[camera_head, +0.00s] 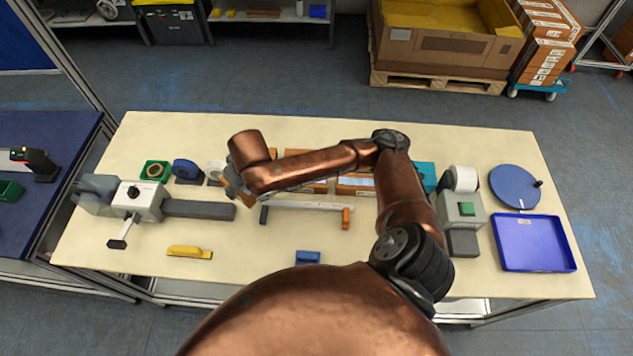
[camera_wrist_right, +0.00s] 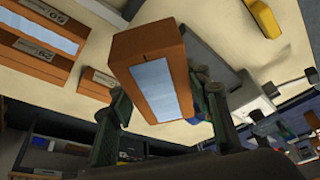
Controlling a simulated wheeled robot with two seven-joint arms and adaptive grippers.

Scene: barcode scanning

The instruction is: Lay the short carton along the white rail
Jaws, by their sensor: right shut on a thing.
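My right gripper (camera_wrist_right: 165,112) is shut on an orange-brown carton (camera_wrist_right: 150,65) with a pale blue-white label, which looks like the short carton. It is held tilted, with a finger on each side. In the head view the same carton (camera_head: 231,188) is partly hidden under my copper wrist, left of the white rail and above the table. The white rail (camera_head: 312,206) lies across the middle of the table, with a dark end piece at its left and an orange one at its right. No carton lies along its front. My left gripper is not in view.
More cartons (camera_head: 356,185) lie behind the rail, partly hidden by my arm. A grey-white device (camera_head: 140,200) with a dark bar stands at left. A yellow piece (camera_head: 190,252) and a blue piece (camera_head: 307,257) lie in front. A blue tray (camera_head: 535,243) sits at right.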

